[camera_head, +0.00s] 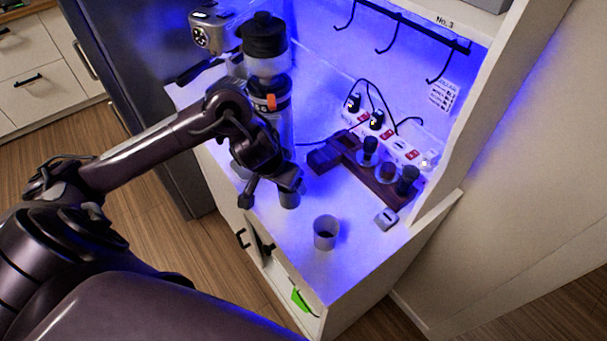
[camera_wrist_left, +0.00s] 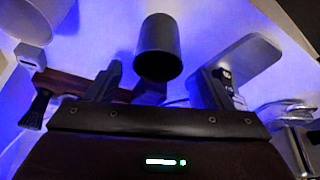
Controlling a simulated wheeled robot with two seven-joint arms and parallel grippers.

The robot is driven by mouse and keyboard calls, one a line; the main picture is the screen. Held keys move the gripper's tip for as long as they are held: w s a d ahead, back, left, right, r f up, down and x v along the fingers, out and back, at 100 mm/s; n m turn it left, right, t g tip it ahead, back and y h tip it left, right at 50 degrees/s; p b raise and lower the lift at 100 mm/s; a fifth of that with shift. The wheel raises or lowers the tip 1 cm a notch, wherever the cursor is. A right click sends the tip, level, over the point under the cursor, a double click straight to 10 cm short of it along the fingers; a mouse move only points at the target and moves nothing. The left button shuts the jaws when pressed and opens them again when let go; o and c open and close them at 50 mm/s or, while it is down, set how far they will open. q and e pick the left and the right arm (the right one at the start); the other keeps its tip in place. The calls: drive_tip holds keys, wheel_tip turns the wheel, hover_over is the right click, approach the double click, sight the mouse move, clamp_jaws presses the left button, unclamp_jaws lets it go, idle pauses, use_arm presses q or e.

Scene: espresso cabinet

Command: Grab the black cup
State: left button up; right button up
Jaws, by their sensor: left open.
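A small grey cup (camera_head: 326,233) with a dark inside stands upright near the counter's front right part. My left gripper (camera_head: 268,198) is open and hangs over the counter, left of the small grey cup. In the left wrist view, a dark cup (camera_wrist_left: 160,50) appears beyond and between the spread fingertips, with nothing gripped. I cannot tell for sure which head-view object it is. My right gripper is not in view.
A grinder with a dark lid (camera_head: 266,36) stands behind my left arm. A wooden stand (camera_head: 372,182) with tampers and a power strip (camera_head: 400,147) line the back right. A small white box (camera_head: 386,218) sits beside the stand. The counter's front right corner is clear.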

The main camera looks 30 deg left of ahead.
use_arm(q)
drive_tip(key=shift+w+f, duration=0.2)
drive_tip(key=shift+w, duration=0.05)
drive_tip(key=shift+f, duration=0.35)
wheel_tip(320, 180, down, 2)
drive_tip(key=shift+f, duration=0.2)
drive_tip(key=x, duration=0.2)
drive_tip(key=shift+w+d+f+b, duration=0.15)
drive_tip(key=shift+w+f+b, duration=0.15)
drive_tip(key=shift+b, duration=0.1)
drive_tip(key=shift+w+f, duration=0.2)
drive_tip(key=shift+f, duration=0.2)
drive_tip(key=c, duration=1.1)
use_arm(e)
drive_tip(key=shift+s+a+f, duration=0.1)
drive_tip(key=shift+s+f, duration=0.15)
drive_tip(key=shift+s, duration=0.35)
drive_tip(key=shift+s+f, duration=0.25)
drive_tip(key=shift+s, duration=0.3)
use_arm(q)
drive_tip(key=shift+r, duration=0.1)
